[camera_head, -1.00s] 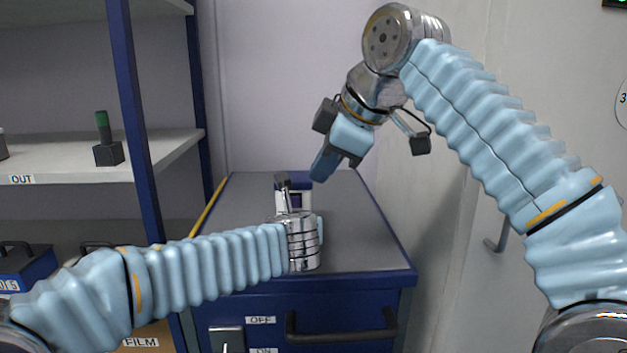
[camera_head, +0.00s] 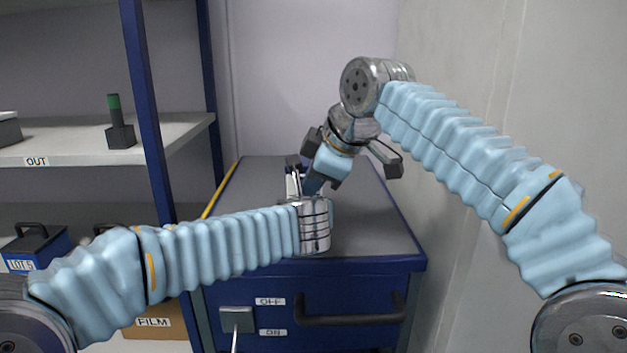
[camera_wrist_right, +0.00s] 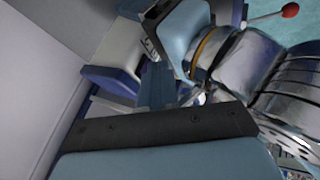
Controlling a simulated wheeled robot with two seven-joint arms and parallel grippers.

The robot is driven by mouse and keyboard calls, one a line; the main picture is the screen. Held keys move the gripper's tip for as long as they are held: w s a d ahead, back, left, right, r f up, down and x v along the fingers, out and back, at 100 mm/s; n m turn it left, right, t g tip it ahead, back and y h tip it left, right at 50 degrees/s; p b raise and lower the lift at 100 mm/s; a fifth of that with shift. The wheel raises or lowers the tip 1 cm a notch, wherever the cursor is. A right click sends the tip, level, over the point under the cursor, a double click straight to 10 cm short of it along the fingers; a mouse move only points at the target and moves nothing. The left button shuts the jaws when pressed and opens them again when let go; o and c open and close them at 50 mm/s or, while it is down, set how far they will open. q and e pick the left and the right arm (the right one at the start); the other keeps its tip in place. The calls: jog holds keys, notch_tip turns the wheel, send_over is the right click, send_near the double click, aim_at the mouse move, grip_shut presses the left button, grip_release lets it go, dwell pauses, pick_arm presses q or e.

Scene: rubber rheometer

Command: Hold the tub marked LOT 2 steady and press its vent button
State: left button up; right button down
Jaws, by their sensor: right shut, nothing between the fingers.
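A white and dark blue tub (camera_head: 292,184) stands on the grey cabinet top, mostly hidden behind my left wrist in the head view. In the right wrist view a blue and white tub (camera_wrist_right: 112,82) shows, with part of a label; its lot number is not readable. My right gripper (camera_head: 312,187) points down with shut, empty fingers, very close to the tub; its fingertips (camera_wrist_right: 155,70) overlap the tub's side in the right wrist view, and I cannot tell whether they touch. My left gripper's light blue body (camera_wrist_right: 187,32) is beside the tub; its fingers are hidden.
The blue cabinet (camera_head: 340,275) has a handle and a switch (camera_head: 237,319) with OFF and ON labels. A shelf (camera_head: 70,142) on the left holds a green-topped black item (camera_head: 117,125). A wall (camera_head: 450,60) rises on the right.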

pick_arm(q)
jog(key=shift+s, duration=0.1)
pick_arm(e)
jog(key=shift+w, duration=0.9)
pick_arm(q)
jog(key=shift+d, duration=0.1)
pick_arm(e)
jog(key=shift+d, duration=0.1)
pick_arm(q)
jog(key=shift+f, duration=0.15)
pick_arm(e)
jog(key=v, duration=1)
jog(key=shift+s+r, duration=0.1)
jog(key=shift+s, duration=0.1)
pick_arm(q)
jog(key=o, duration=1.3)
jog(key=shift+a, duration=0.2)
jog(key=shift+o, duration=0.5)
pick_arm(e)
jog(key=shift+a, duration=0.2)
pick_arm(q)
jog(key=shift+d, duration=0.1)
pick_arm(e)
jog(key=shift+w, duration=0.1)
